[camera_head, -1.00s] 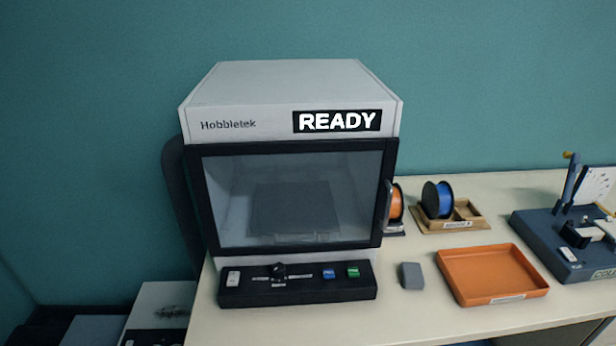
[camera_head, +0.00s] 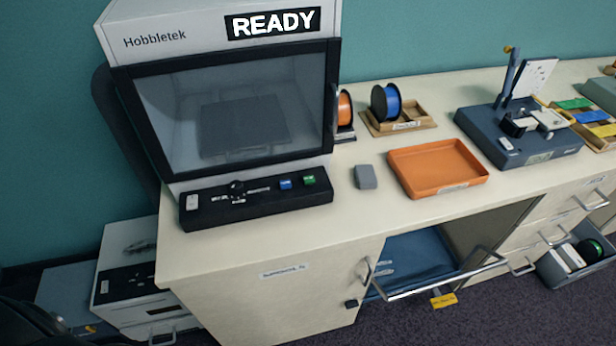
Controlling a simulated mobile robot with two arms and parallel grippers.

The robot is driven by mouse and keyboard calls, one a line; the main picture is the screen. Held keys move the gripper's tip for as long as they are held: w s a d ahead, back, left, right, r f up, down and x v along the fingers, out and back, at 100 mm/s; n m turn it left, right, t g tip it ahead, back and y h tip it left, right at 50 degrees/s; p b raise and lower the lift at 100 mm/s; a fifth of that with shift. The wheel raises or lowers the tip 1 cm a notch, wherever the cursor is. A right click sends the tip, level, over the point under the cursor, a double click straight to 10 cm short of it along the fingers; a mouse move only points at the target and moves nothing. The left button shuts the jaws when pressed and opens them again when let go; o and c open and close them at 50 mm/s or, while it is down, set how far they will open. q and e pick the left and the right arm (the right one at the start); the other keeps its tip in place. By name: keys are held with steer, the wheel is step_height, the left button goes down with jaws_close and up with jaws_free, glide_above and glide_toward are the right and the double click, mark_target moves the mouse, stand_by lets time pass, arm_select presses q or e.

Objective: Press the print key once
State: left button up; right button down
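The 3D printer (camera_head: 250,60) stands on the left of the counter with its dark-framed glass door shut. Its display (camera_head: 273,23) reads READY. The black control panel (camera_head: 260,207) along its base carries a white switch (camera_head: 193,202), a round black knob (camera_head: 236,188), a blue key (camera_head: 285,184) and a green key (camera_head: 309,180). The key labels are too small to read, so I cannot tell which is the print key. Neither of my grippers shows in the head view.
A grey block (camera_head: 365,177) and an orange tray (camera_head: 438,168) lie right of the printer. Spools, a dark blue fixture (camera_head: 520,135) and coloured items stand farther right. Below the counter (camera_head: 345,215), a blue-lined drawer (camera_head: 415,262) is partly visible with its handle sticking out.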

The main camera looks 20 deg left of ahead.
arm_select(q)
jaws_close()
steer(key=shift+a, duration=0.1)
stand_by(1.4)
